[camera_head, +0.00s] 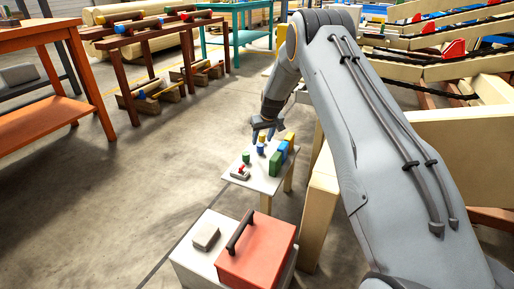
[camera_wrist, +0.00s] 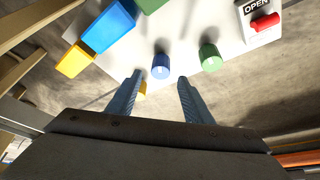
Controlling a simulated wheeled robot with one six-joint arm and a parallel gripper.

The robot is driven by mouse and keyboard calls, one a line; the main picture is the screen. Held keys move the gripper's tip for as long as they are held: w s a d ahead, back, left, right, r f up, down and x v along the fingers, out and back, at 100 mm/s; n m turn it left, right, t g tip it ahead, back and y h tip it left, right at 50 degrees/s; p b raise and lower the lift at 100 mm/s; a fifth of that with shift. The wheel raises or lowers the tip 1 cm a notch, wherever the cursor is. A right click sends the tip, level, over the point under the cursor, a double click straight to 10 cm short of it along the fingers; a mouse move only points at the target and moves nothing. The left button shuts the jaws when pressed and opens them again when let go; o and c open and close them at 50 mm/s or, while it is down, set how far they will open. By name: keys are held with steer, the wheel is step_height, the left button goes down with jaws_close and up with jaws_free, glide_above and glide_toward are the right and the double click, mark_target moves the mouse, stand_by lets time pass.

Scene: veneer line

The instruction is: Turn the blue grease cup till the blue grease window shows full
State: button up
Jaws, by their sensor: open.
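The blue grease cup (camera_wrist: 160,66) is a short upright cylinder with a small white mark on its face. It stands on a pale table in the wrist view, between a green cup (camera_wrist: 210,57) and a yellow cup (camera_wrist: 142,91). My gripper (camera_wrist: 160,80) is open and empty. Its two fingers point toward the blue cup, which appears just beyond and between their tips; I cannot tell whether they touch. A blue block (camera_wrist: 108,27) stands behind the cups; no window level can be read on it. In the head view my gripper (camera_head: 263,136) is over the table.
A yellow block (camera_wrist: 75,60) and a green block (camera_wrist: 150,5) flank the blue one. A red lever (camera_wrist: 265,22) sits on a plate marked OPEN. The small table (camera_head: 258,184) stands near a red box (camera_head: 258,258). Open floor lies to the left.

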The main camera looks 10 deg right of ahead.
mark_target(260, 145)
steer(key=b+x, duration=0.1)
steer(key=x, duration=0.4)
steer(key=shift+a+f+b, duration=0.1)
steer(key=shift+f+b, duration=0.25)
steer(key=shift+c, duration=0.4)
